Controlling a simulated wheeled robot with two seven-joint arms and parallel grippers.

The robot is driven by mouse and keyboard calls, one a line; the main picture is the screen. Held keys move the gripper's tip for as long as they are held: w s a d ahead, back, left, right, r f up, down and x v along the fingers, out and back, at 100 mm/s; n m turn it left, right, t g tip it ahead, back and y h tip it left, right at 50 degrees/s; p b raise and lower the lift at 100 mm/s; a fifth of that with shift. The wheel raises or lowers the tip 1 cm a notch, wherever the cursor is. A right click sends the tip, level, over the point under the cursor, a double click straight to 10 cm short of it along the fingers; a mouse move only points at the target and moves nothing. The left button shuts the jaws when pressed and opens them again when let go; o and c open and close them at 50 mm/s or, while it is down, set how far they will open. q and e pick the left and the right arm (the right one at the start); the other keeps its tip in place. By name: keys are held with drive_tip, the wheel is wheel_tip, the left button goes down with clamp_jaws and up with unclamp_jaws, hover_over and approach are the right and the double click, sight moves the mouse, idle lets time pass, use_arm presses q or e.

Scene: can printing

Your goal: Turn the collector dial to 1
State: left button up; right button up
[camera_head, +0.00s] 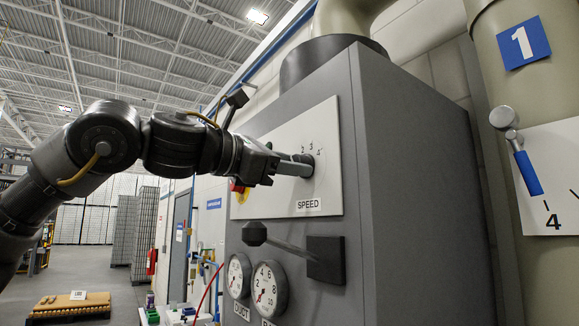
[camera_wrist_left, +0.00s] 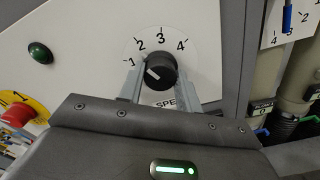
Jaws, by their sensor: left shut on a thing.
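The collector dial (camera_wrist_left: 161,69) is a black round knob on a white panel, with the numbers 1 to 4 in an arc above it and a "SPEED" label below, partly hidden in the left wrist view. Its white pointer mark is on the knob's left side, roughly towards the 1. My left gripper (camera_head: 304,166) is at the dial, with one finger on each side of the knob, shut on it. In the head view the gripper hides most of the dial; the numbers 2, 3 and 4 show beside it. My right gripper is not in view.
A black-knobbed lever (camera_head: 290,248) sticks out below the panel, above the gauges (camera_head: 265,287). A red button (camera_head: 237,187) and a green button (camera_wrist_left: 40,53) are left of the dial. A blue-handled lever (camera_head: 526,172) stands at right on a pipe marked 1.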

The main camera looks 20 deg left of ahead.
use_arm(q)
drive_tip(key=shift+r+n+b, duration=0.15)
drive_tip(key=shift+n+b, duration=0.35)
drive_tip(key=shift+n, duration=2.6)
drive_tip(key=o, duration=1)
drive_tip(key=b+v, duration=0.4)
drive_tip(key=v, duration=0.7)
